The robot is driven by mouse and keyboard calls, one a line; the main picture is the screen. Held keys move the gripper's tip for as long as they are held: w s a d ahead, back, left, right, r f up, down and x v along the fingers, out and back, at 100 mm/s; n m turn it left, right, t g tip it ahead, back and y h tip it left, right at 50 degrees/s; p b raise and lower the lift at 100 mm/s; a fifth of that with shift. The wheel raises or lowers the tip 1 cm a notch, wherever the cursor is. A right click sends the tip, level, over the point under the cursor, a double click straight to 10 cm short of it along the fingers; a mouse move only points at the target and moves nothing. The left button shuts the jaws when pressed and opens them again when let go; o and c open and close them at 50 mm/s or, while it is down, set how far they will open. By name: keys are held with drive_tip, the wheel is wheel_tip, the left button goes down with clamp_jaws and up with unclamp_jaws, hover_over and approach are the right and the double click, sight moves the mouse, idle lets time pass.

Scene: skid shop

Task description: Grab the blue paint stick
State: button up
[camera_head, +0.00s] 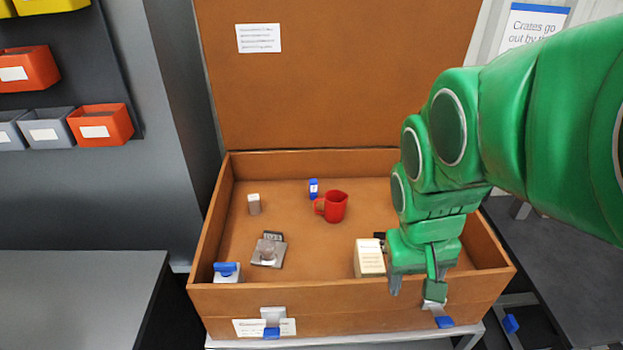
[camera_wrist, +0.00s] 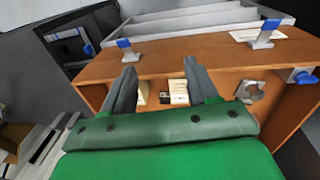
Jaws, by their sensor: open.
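A small upright blue stick with a white label (camera_head: 313,189), which looks like the blue paint stick, stands toward the back of the open brown crate (camera_head: 345,300). It is just left of and behind a red mug (camera_head: 333,206). I cannot make it out in the wrist view. My gripper (camera_head: 415,286) is open and points down over the crate's front right part, well to the right and in front of the stick. In the wrist view my gripper's two fingers (camera_wrist: 162,80) are apart, with nothing held between them.
A cream box (camera_head: 369,258) stands beside my gripper. A grey metal piece (camera_head: 268,251), a small whitish block (camera_head: 254,204) and a blue-topped white item (camera_head: 227,272) are in the crate's left half. The raised lid (camera_head: 330,100) stands behind. Blue-tipped latches (camera_head: 272,320) line the front.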

drive_tip(key=s+a+g+y, duration=0.1)
drive_tip(key=s+a+g, duration=0.15)
drive_tip(key=s, duration=0.65)
drive_tip(key=w+a+r, duration=0.2)
drive_tip(key=w+r, duration=0.1)
drive_tip(key=w, duration=0.9)
drive_tip(key=n+t, duration=0.1)
drive_tip(key=t, duration=0.1)
hover_over(313, 181)
drive_tip(key=f, duration=1.9)
drive_tip(key=shift+s+a+f, duration=0.1)
drive_tip(key=shift+s, duration=0.25)
drive_tip(key=shift+w+a+f, duration=0.15)
drive_tip(key=shift+f, duration=0.15)
drive_tip(key=shift+w+d+f, duration=0.1)
drive_tip(key=shift+d+f, duration=0.05)
drive_tip(key=shift+f, duration=1.8)
drive_tip(key=shift+w+d+f, duration=0.1)
drive_tip(key=shift+d+f, duration=0.05)
drive_tip(key=shift+f, duration=1.75)
drive_tip(key=c, duration=1.1)
